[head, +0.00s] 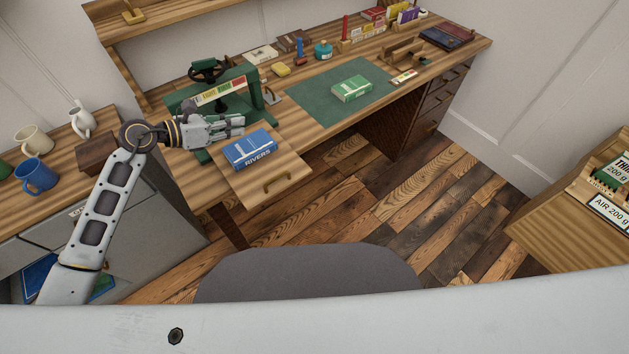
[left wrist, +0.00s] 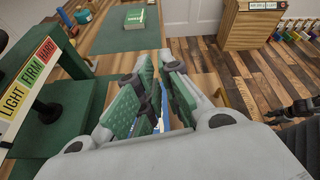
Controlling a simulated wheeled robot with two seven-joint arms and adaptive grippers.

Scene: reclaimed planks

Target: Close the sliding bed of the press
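The green press (head: 222,104) stands at the left part of the desk, with a dark wheel on top and a LIGHT, FIRM, HARD label. It also shows in the left wrist view (left wrist: 62,105). Its wooden sliding bed (head: 285,165) is pulled out past the desk's front edge. A blue book marked RIVERS (head: 250,149) lies on the bed, and the bed's handle (head: 277,182) is at the front. My left gripper (head: 241,125) is above the bed's left rear, beside the press, fingers close together with nothing seen between them. A dark part, apparently my right gripper (left wrist: 292,110), shows in the left wrist view; its fingers are unclear.
A green book (head: 351,88) lies on a green mat (head: 318,103) to the right of the press. Mugs (head: 37,175) stand on the left cabinet. A dark chair back (head: 308,274) is in front of the desk. Open floor lies right of the bed.

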